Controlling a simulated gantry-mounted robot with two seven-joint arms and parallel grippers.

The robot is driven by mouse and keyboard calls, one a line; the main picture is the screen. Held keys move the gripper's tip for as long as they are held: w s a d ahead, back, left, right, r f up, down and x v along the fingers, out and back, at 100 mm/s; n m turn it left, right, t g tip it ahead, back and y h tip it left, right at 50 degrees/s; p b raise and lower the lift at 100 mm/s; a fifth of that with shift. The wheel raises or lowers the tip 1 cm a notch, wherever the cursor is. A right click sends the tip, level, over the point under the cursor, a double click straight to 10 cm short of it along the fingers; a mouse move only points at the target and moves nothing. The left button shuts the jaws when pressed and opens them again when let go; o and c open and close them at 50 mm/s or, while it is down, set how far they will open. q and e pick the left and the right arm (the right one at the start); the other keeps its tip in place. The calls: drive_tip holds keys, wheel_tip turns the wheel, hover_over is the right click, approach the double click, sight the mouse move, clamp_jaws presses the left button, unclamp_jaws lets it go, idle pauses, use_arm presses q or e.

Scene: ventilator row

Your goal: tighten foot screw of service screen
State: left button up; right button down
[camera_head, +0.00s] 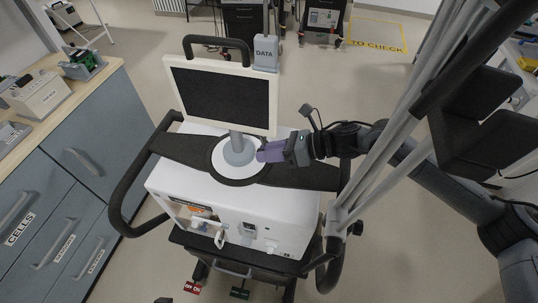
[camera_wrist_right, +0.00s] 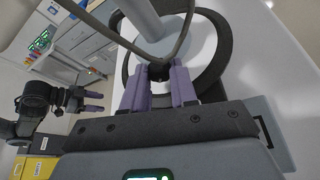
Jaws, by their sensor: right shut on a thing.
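The service screen (camera_head: 222,92) stands upright on a grey post, with its round grey foot (camera_head: 239,151) on a white disc on top of the white ventilator (camera_head: 180,188). My right gripper (camera_head: 260,156) reaches in from the right to the near right side of the foot. In the right wrist view its purple fingers (camera_wrist_right: 159,80) are shut on a small dark foot screw (camera_wrist_right: 159,70) at the foot's edge. The fingers hide most of the screw. My left gripper (camera_wrist_right: 92,101) shows only in the right wrist view, at the left, with its fingers apart and empty.
A black handle rail (camera_head: 128,188) surrounds the ventilator. A grey DATA box (camera_head: 265,54) stands behind the screen's right edge. A drawer cabinet (camera_head: 75,150) with devices on top is at the left. Open floor lies between the cabinet and the ventilator.

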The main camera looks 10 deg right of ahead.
idle(0.3)
drive_tip(key=c, duration=0.9)
unclamp_jaws()
drive_tip(key=shift+d, duration=0.15)
drive_tip(key=shift+d+r, duration=0.1)
drive_tip(key=shift+d, duration=0.15)
drive_tip(key=b+v, duration=0.2)
drive_tip(key=v, duration=0.6)
drive_tip(key=shift+s+d+r+b, duration=0.15)
drive_tip(key=shift+d+b, duration=0.15)
drive_tip(key=shift+d, duration=0.05)
drive_tip(key=shift+s+d+r, duration=0.15)
drive_tip(key=shift+d+r, duration=0.15)
drive_tip(key=shift+d, duration=0.25)
